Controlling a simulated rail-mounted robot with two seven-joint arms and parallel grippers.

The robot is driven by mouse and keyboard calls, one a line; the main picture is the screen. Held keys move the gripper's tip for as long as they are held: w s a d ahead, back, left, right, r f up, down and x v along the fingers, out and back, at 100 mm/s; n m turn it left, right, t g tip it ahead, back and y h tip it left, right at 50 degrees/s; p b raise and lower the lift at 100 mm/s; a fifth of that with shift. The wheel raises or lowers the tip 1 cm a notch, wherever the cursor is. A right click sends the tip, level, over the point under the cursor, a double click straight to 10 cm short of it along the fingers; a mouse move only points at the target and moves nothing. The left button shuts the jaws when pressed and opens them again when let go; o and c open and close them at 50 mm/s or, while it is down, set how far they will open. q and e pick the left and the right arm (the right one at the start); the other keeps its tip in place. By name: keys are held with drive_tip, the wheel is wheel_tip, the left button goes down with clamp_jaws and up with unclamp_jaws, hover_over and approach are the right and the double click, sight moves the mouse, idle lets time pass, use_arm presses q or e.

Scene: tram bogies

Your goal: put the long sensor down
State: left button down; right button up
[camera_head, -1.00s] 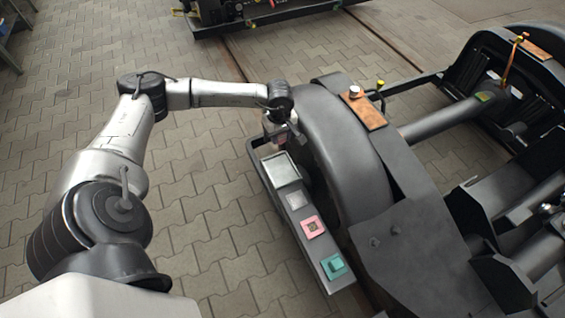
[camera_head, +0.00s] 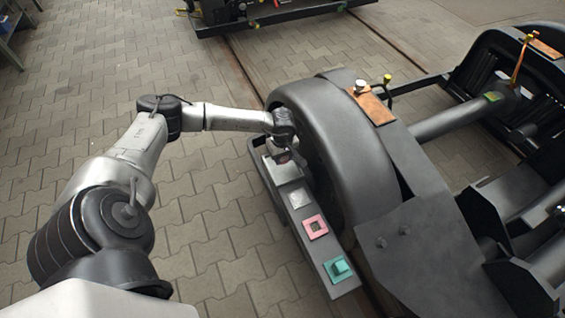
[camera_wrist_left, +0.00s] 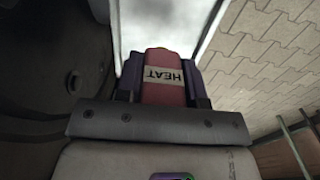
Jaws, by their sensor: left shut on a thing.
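My left gripper (camera_head: 284,158) is over the far end of the long grey tray (camera_head: 327,247) beside the bogie wheel. In the left wrist view it is shut on a red block labelled HEAT (camera_wrist_left: 164,76), gripped between two dark purplish fingers. I take this block to be the long sensor; its far end is hidden. In the head view only a small reddish patch of it shows under my wrist. I cannot tell whether it touches the tray. My right gripper is not in view.
Along the tray lie a pale silver square (camera_head: 299,198), a pink square frame (camera_head: 315,227) and a teal block (camera_head: 338,268). The big dark wheel (camera_head: 335,150) stands close on the tray's right. A copper-coloured plate (camera_head: 372,108) lies above it. Paving left of the tray is clear.

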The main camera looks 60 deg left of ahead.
sight(283, 162)
use_arm(q)
wheel_tip(283, 162, down, 3)
drive_tip(key=shift+r+b, duration=0.1)
drive_tip(key=shift+b, duration=0.35)
drive_tip(key=shift+d, duration=0.1)
drive_tip(key=c, duration=0.7)
unclamp_jaws()
drive_tip(key=shift+f, duration=0.2)
drive_tip(key=shift+c, duration=0.2)
drive_tip(key=shift+r, duration=0.15)
drive_tip(key=shift+r+p, duration=0.3)
drive_tip(key=shift+r, duration=0.1)
wheel_tip(283, 162, up, 10)
drive_tip(key=p, duration=0.4)
drive_tip(key=shift+f, duration=0.15)
drive_tip(key=shift+r+p, duration=0.45)
drive_tip(key=shift+r, duration=0.35)
